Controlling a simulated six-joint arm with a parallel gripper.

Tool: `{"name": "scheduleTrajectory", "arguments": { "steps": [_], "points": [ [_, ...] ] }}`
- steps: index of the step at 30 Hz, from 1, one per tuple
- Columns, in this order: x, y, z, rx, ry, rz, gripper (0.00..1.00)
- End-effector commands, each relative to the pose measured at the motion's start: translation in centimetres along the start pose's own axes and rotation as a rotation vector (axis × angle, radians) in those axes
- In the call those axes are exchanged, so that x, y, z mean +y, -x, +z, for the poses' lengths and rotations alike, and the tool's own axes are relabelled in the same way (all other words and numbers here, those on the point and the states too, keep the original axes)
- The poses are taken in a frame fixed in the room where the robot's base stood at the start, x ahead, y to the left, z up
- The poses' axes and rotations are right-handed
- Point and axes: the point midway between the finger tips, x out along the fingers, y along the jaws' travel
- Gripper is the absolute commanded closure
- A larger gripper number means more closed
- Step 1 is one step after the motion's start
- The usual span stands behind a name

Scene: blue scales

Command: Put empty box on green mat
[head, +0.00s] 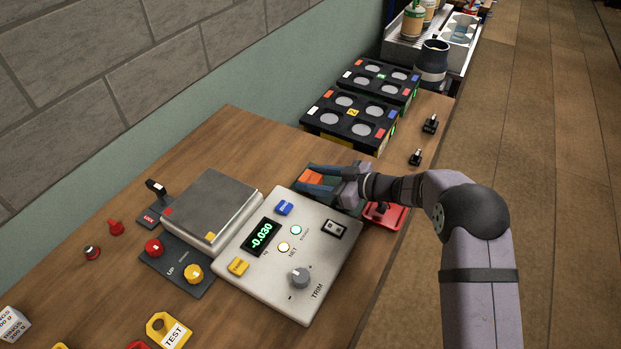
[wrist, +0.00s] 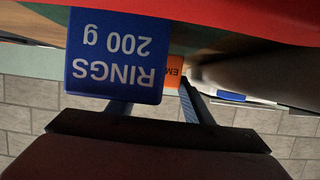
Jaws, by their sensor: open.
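My gripper (head: 312,180) is open, low over the far side of the wooden table. Its blue fingers lie on either side of an orange-topped box (head: 311,174). In the wrist view, the orange box (wrist: 174,73) shows the letters "EM" upside down, partly hidden behind a blue box. I cannot tell whether the fingers touch it. The blue box (wrist: 115,60), marked "RINGS 200 g", stands close to the camera, upside down in that picture. A dark green patch (head: 352,211) beside my wrist may be the green mat; my arm covers much of it.
A red tray (head: 392,218) sits under my wrist at the table edge. The scale console (head: 325,255) reads -0.030, with its grey plate (head: 208,202) to the left. Black racks (head: 350,123) stand beyond the gripper. Bare table lies left of the gripper.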

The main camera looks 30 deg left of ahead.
Motion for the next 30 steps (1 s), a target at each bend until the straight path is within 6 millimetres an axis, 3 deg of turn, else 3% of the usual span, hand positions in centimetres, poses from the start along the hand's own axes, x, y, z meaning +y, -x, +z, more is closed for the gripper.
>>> {"name": "scheduleTrajectory", "arguments": {
  "steps": [12, 18, 30],
  "points": [
    [0.1, 7.2, 0.2, 0.001, 0.001, 0.005, 0.54],
    [0.1, 9.8, 0.1, 0.001, 0.0, 0.003, 0.54],
    [0.0, 11.1, 0.0, 0.001, 0.0, 0.001, 0.54]
  ]
}}
